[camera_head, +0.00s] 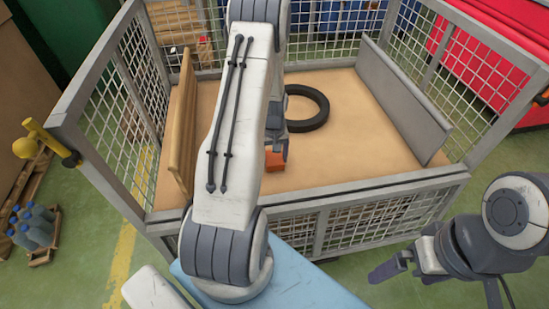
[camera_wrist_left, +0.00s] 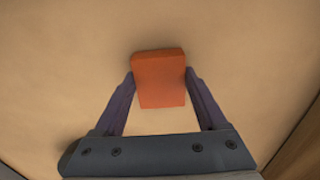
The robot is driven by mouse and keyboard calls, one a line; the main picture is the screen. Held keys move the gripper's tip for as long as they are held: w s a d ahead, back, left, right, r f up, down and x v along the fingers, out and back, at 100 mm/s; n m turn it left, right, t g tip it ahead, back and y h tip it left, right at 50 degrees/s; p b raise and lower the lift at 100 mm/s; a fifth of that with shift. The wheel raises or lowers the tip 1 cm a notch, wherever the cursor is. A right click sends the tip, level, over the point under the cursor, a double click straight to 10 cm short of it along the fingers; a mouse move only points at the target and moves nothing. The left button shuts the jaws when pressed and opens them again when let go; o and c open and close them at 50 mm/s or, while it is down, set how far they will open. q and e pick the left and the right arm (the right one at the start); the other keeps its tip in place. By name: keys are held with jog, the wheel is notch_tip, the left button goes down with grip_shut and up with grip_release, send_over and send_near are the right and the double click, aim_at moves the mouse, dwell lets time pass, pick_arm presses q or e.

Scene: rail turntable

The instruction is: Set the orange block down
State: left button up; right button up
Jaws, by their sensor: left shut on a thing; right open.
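The orange block (camera_head: 275,161) shows in the head view over the tan floor (camera_head: 345,150) of a mesh-sided cage, partly hidden behind my left arm. In the left wrist view the block (camera_wrist_left: 160,78) sits between the two fingers of my left gripper (camera_wrist_left: 160,88), which is shut on it. I cannot tell whether the block touches the floor. In the head view most of my left gripper is hidden by the arm. My right gripper (camera_head: 392,270) is open and empty, outside the cage at the lower right.
A black ring (camera_head: 318,97) lies on the cage floor behind the block. A wooden board (camera_head: 183,125) leans at the left side and a grey panel (camera_head: 400,100) at the right. The mesh front wall (camera_head: 370,215) is low. Bare floor lies right of the block.

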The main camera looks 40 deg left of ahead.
aim_at(274, 159)
pick_arm(q)
jog(key=shift+f, duration=0.1)
jog(key=o, duration=1.3)
jog(key=shift+o, duration=0.2)
notch_tip(274, 159, up, 12)
jog(key=p, duration=0.3)
jog(key=shift+p, duration=0.3)
notch_tip(274, 159, down, 13)
jog(key=b, duration=0.4)
jog(key=shift+s, duration=0.1)
notch_tip(274, 159, up, 4)
jog(key=shift+f+p, duration=0.1)
jog(key=shift+p, duration=0.6)
jog(key=shift+r, duration=0.6)
jog(key=shift+f, duration=0.1)
